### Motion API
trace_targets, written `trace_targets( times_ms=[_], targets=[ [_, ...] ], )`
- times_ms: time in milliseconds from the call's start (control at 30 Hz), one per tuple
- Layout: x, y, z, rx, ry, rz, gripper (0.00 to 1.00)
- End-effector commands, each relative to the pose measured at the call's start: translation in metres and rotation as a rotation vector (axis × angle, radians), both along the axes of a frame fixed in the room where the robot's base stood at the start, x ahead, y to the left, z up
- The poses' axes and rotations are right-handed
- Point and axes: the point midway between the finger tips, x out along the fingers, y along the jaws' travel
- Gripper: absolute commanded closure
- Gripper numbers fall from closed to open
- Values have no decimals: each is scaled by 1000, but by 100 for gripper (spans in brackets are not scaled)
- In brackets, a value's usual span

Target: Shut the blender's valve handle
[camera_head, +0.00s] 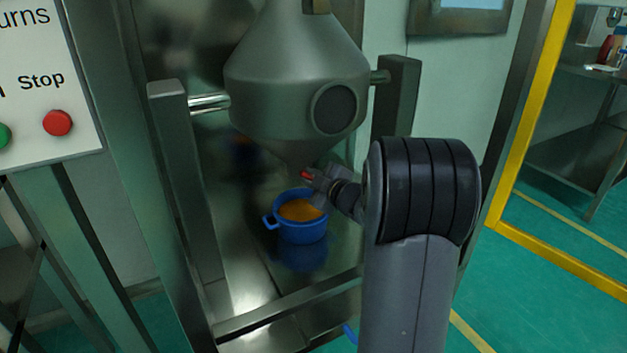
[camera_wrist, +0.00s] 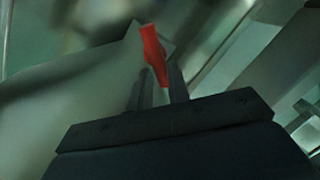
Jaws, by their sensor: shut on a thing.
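The blender (camera_head: 290,75) is a grey metal vessel with a cone-shaped bottom, hung between two posts. Its red valve handle (camera_head: 306,175) shows at the low end of the cone. In the wrist view the red handle (camera_wrist: 153,52) sticks up between the fingers. My gripper (camera_head: 318,178) is at the handle, and in the wrist view its fingers (camera_wrist: 158,85) are shut on it. The valve body is largely hidden by the gripper. A blue pot (camera_head: 303,232) with orange contents stands below the outlet.
A control panel (camera_head: 45,95) with a red stop button (camera_head: 57,123) and a green button stands at the left. The blender's posts (camera_head: 175,180) flank the work area. A yellow frame (camera_head: 530,130) and a metal shelf (camera_head: 570,150) are at the right.

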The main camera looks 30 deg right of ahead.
Motion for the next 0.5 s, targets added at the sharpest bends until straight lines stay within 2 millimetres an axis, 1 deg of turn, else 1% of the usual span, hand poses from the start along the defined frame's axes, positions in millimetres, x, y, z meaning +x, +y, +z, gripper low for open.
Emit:
trace_targets(
  times_ms=[33,500],
  targets=[
    [-1,4,-8,-41,9,8,100],
    [-1,7,-16,-458,-4,4,100]
  ],
)
